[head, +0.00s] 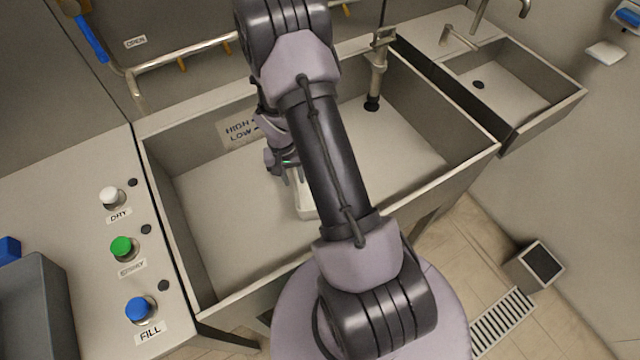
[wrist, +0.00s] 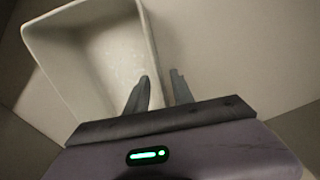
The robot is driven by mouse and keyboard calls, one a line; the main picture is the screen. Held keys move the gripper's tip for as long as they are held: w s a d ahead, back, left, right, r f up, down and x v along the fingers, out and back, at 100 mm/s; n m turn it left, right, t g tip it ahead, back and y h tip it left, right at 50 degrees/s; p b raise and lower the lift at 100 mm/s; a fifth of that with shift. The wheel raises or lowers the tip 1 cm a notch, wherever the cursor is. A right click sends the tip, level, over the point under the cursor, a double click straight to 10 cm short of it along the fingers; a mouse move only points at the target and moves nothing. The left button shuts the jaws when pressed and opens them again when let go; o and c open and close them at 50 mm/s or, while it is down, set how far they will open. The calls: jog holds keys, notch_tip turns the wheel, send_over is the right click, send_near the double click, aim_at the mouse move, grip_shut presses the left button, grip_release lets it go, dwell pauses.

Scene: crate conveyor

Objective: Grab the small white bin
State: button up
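The small white bin (head: 306,211) sits in the large sink basin, mostly hidden behind my arm in the head view. In the wrist view the bin (wrist: 42,62) is at the upper left, its open top facing the camera. My gripper (wrist: 160,85) is open, with a gap between its two dark fingers. The left finger overlaps the bin's inside and the right finger is outside, with the bin's right wall running between them. I cannot tell whether either finger touches the wall. In the head view my gripper is largely hidden behind the arm.
The deep sink (head: 200,262) has raised walls around the bin. A tap post (head: 376,75) stands at its back right. A panel with white, green and blue buttons (head: 124,247) lies left. A smaller sink (head: 545,108) is at the right. The sink floor is otherwise clear.

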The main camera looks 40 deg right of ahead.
notch_tip(320, 180, down, 3)
jog(key=shift+d+b, duration=0.1)
jog(key=shift+b, duration=0.25)
jog(key=shift+r, duration=0.15)
jog(key=shift+c, duration=0.4)
grip_shut()
dwell(0.5)
